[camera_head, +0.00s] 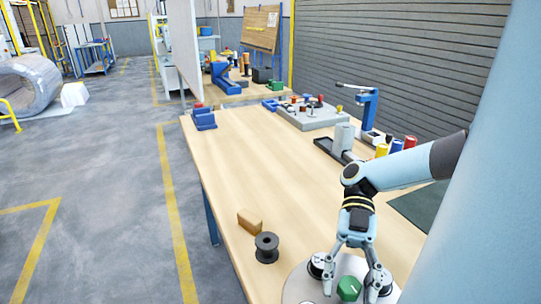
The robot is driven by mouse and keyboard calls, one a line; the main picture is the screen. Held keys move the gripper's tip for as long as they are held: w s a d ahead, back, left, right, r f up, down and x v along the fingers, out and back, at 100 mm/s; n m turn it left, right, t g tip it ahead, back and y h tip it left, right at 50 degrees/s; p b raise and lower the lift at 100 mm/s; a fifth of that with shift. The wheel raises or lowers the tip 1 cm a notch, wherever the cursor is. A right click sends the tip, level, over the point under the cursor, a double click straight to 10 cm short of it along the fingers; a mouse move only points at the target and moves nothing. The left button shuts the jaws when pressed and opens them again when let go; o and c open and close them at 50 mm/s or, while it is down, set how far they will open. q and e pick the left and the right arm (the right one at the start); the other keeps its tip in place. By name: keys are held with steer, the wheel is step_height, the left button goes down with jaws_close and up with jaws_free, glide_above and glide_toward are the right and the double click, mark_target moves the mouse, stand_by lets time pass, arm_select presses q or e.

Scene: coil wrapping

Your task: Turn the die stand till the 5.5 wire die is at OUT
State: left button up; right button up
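The die stand (296,287) is a round light-grey plate at the bottom edge of the view, partly cut off. A green knob (348,289) sits at its middle. A black-and-white die piece (317,264) stands left of the knob and another (384,281) stands to its right. Their size marks and any OUT mark are too small or hidden to read. My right gripper (349,292) points down over the stand. Its fingers are spread wide, one on each side of the green knob, with a gap visible beside it. My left gripper is not in view.
A black spool (266,247) and a wooden block (249,222) lie left of the stand, near the table's left edge. Blue, yellow and red cylinders (396,146) and a grey post (343,138) stand farther back. The table's (255,165) middle is clear.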

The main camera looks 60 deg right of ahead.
steer(key=shift+o, duration=0.2)
steer(key=shift+d+r, duration=0.1)
steer(key=v, duration=1.1)
steer(key=shift+d, duration=0.4)
steer(key=shift+w, duration=0.1)
